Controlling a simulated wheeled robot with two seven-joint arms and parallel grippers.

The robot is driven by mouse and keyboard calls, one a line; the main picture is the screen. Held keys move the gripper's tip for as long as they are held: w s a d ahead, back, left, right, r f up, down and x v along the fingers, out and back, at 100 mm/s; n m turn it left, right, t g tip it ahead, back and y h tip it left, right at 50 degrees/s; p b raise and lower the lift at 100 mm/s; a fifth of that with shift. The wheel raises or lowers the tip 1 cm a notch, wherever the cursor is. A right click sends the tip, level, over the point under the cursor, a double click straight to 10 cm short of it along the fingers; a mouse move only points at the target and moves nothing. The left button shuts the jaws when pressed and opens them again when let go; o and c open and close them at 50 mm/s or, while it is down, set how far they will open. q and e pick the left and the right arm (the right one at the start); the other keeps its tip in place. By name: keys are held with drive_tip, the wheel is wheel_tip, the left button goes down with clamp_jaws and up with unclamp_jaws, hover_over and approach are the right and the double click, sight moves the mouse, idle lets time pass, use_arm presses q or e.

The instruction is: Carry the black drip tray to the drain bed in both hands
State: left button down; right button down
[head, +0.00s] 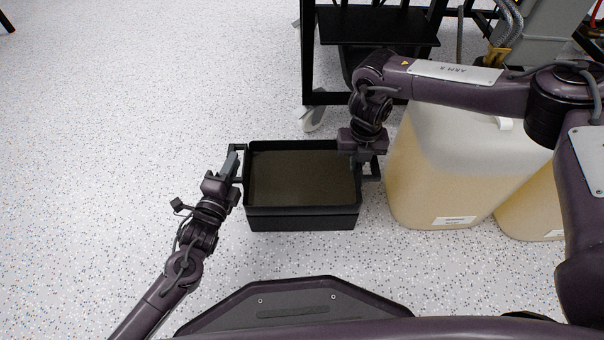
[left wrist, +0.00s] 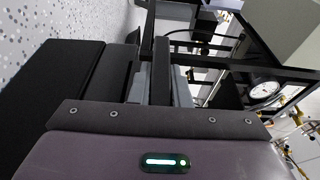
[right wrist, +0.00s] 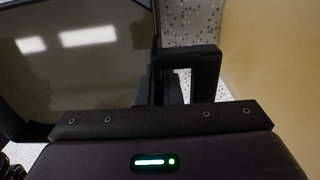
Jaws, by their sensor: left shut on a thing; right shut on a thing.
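The black drip tray (head: 302,219) is in the middle of the head view, with dull brown liquid in it. It looks about level; I cannot tell whether it is clear of the floor. My left gripper (head: 238,168) is shut on the handle at its left end. My right gripper (head: 367,165) is shut on the handle at its right end. The right wrist view shows the right handle (right wrist: 204,52) and light reflections on the liquid. The left wrist view shows the tray's dark wall (left wrist: 70,85) close up. I cannot pick out the drain bed for sure.
Large jerrycans of yellowish liquid (head: 440,180) stand close to the tray's right, near my right arm. A black wheeled frame (head: 309,60) with a shelf (head: 378,25) stands behind. Speckled floor (head: 120,120) is open to the left.

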drive_tip(key=shift+r, duration=0.1)
idle(0.3)
